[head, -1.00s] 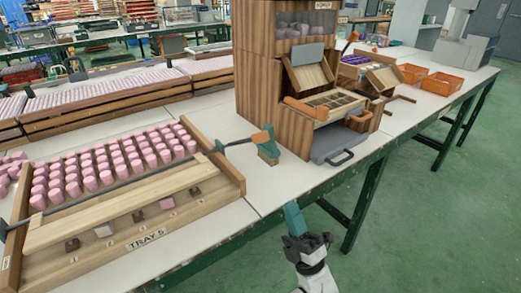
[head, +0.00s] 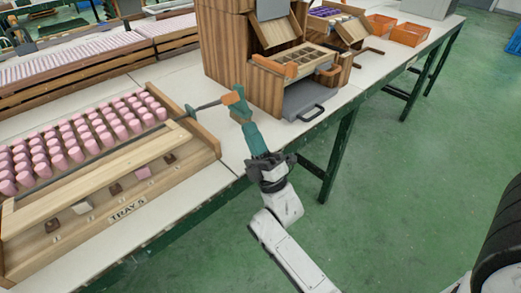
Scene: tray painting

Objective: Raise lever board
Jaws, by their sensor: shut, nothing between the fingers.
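The wooden tray marked TRAY 5 (head: 125,213) stands at the left of the table, filled with rows of pink pieces (head: 75,140). A long pale board (head: 105,178) lies along its near side. My gripper (head: 250,128), with green fingers, is shut and empty just below and right of the handle. I cannot tell whether it touches the handle or the green part.
A wooden cabinet (head: 222,52) stands behind the handle, with a drop-front compartment tray (head: 297,62) and a grey drawer (head: 304,100) jutting out. Orange bins (head: 410,34) stand farther right. The table edge runs beneath my arm, and the green floor is open at right.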

